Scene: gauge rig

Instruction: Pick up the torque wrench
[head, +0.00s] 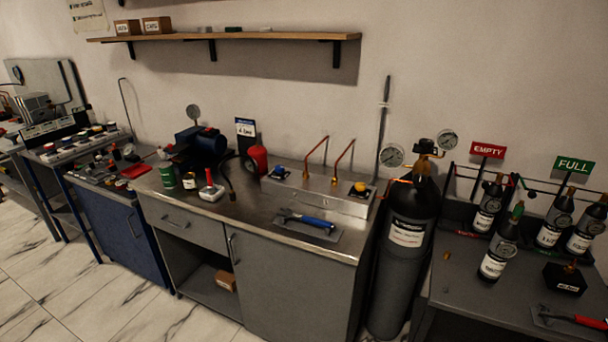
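A wrench-like tool with a blue handle and dark metal head (308,220) lies on a flat grey mat (322,236) at the front of the middle bench, right of centre. A second tool with a red handle (590,322) lies on another pad at the lower right, partly cut off by the picture's edge. No label shows on either tool, so I cannot tell for certain which is the torque wrench. My gripper is not in view.
The grey middle bench (258,228) holds a metal box with knobs (318,193), a red cylinder (258,158) and small cans. A tall black gas cylinder (395,270) stands right of it. Small bottles stand on the right table (470,292). Tiled floor (100,300) is open at lower left.

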